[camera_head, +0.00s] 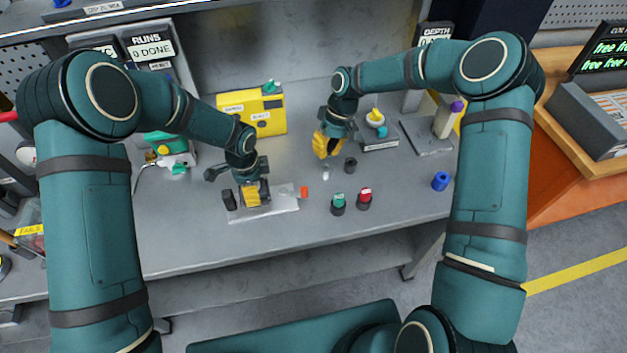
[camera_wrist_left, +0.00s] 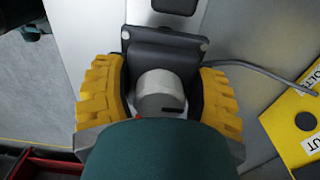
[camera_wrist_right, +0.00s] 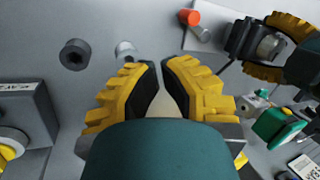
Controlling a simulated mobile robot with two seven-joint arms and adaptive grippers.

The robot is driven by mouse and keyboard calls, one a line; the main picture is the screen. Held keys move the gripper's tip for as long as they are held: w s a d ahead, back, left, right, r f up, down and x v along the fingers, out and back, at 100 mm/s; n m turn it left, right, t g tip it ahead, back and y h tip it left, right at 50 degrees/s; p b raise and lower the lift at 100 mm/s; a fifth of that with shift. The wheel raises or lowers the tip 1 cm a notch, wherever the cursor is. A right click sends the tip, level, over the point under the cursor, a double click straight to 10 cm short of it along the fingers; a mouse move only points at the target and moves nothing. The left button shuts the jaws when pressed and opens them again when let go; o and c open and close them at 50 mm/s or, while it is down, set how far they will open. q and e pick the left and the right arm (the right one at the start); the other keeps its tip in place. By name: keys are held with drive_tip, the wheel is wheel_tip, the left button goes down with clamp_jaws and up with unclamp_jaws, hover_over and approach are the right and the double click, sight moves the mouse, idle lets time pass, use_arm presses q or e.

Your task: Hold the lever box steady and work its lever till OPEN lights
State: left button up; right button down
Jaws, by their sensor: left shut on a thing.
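The lever box (camera_wrist_left: 168,52) is a dark grey block with a pale round cap (camera_wrist_left: 160,92), seen between the fingers in the left wrist view. In the head view it sits on a pale plate (camera_head: 285,206), mostly hidden by my left gripper (camera_head: 256,197). That gripper is shut on the box, one yellow finger on each side. An orange-red knob (camera_head: 304,192) lies at the plate's right end; with a short grey shaft it also shows in the right wrist view (camera_wrist_right: 190,17). My right gripper (camera_wrist_right: 160,64) hangs above the table, apart from the box, fingertips nearly together and empty. No OPEN light is readable.
A yellow box (camera_head: 240,105) stands behind the left gripper. A dark cylinder (camera_head: 350,165), a green-topped knob (camera_head: 338,204) and a red-topped knob (camera_head: 365,198) stand right of the plate. A blue ring (camera_head: 440,181) lies farther right. The front table strip is clear.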

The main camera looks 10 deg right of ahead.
sight(293, 191)
drive_tip(key=f+m, duration=0.3)
drive_tip(key=m, duration=0.1)
drive_tip(key=a+f+m+g, duration=0.1)
drive_tip(key=f+m, duration=0.2)
drive_tip(key=m, duration=0.1)
drive_tip(key=f+m, duration=0.3)
drive_tip(key=m, duration=0.1)
drive_tip(key=shift+a+h, duration=0.25)
drive_tip(key=shift+h, duration=0.05)
drive_tip(key=shift+s+a, duration=1)
drive_tip(key=shift+s, duration=0.2)
drive_tip(key=shift+s+a, duration=0.3)
drive_tip(key=shift+s, duration=0.05)
